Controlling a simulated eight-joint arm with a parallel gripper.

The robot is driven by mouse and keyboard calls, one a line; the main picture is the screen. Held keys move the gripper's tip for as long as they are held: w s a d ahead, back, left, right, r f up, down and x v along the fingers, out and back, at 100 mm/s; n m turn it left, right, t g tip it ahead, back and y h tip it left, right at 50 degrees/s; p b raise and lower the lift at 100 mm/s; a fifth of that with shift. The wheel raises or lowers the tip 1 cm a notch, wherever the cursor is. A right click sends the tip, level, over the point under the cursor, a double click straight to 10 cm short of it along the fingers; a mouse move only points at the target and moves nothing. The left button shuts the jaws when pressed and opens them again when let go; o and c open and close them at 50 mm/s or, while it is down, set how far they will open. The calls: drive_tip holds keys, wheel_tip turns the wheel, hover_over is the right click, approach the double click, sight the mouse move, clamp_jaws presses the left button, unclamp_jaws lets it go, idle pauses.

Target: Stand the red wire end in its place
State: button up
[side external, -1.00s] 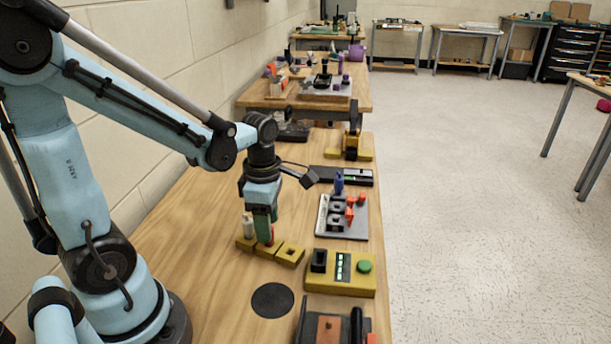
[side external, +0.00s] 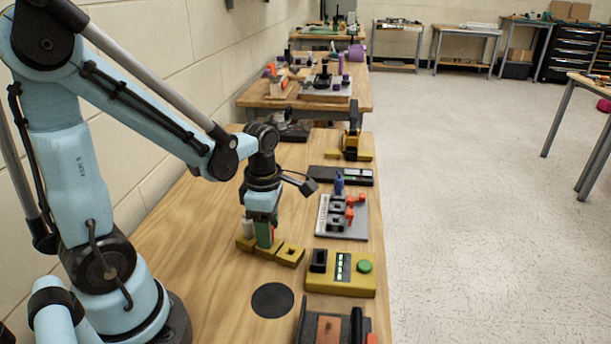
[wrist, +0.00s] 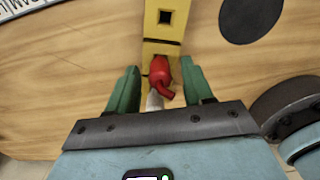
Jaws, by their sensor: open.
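The red wire end (wrist: 160,73) shows in the wrist view between the green fingers of my gripper (wrist: 159,66), at the middle of the yellow row. Its near end bends to the right. I cannot tell how deep it sits. My gripper is open around it, with a gap on each side. In the side view my gripper (side external: 264,240) is low over the row and hides the red wire end. The yellow block (wrist: 165,18) with an empty square hole is at one end of the row; it also shows in the side view (side external: 290,254).
A white piece (side external: 248,227) stands at the left end of the row, close to my gripper. A yellow box (side external: 340,284) with a green button and a grey tray (side external: 343,228) with red parts lie to the right. A black disc (side external: 272,300) lies in front on bare table.

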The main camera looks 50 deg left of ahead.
clamp_jaws()
drive_tip(key=shift+r, duration=3)
drive_tip(key=shift+w+r, duration=0.1)
drive_tip(key=shift+w, duration=0.1)
drive_tip(key=w+d+r+m, duration=0.1)
drive_tip(key=w+d+r, duration=0.1)
drive_tip(key=w, duration=0.5)
drive_tip(key=w+d+r+m, duration=0.1)
drive_tip(key=w+r, duration=0.1)
drive_tip(key=w, duration=0.6)
drive_tip(key=shift+d+f, duration=0.15)
drive_tip(key=shift+f, duration=3)
